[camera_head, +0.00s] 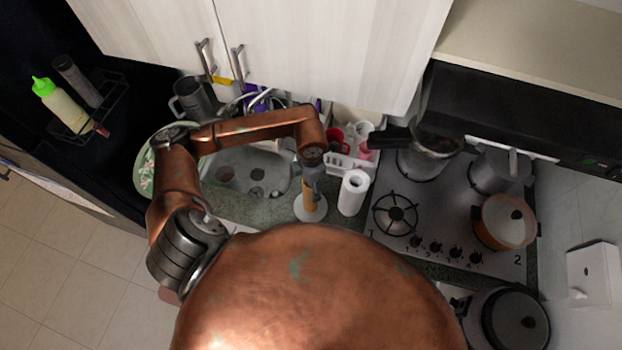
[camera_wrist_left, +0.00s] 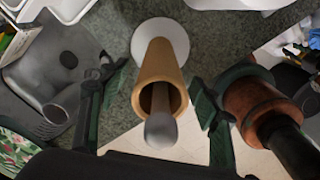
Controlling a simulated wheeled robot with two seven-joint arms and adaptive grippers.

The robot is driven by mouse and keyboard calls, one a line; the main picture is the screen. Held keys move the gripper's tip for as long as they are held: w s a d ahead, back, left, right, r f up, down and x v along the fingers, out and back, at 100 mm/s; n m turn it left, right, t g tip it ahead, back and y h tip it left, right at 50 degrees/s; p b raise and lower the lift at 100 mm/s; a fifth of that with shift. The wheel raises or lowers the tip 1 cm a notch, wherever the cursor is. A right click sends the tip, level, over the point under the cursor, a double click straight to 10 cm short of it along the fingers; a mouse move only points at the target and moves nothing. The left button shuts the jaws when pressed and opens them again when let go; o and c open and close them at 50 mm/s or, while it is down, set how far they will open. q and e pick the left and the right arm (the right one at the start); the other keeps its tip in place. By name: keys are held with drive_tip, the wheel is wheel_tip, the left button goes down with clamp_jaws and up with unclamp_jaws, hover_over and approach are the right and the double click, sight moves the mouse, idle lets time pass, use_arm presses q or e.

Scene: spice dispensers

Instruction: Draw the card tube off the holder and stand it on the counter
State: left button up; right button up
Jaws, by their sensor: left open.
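The card tube (camera_wrist_left: 160,72) is a tan hollow cylinder. It is around the holder's grey post, whose rounded tip (camera_wrist_left: 162,131) sticks out of the tube's open end. The holder's round white base (camera_wrist_left: 143,34) stands on the counter (camera_wrist_left: 205,50). In the head view the tube (camera_head: 309,202) shows in part above the base (camera_head: 309,215), just below my left gripper (camera_head: 313,186). In the left wrist view my left gripper (camera_wrist_left: 155,95) is open, with one dark green finger on each side of the tube and gaps between.
A white paper roll (camera_head: 353,192) stands close to the right of the holder. The sink (camera_head: 250,172) lies to the left. The stove (camera_head: 450,205) with pots is further right. A white rack (camera_head: 345,160) with cups stands behind. The counter strip is narrow.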

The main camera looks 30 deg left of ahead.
use_arm(q)
drive_tip(key=shift+f, duration=0.1)
drive_tip(key=shift+c, duration=0.5)
clamp_jaws()
idle(0.6)
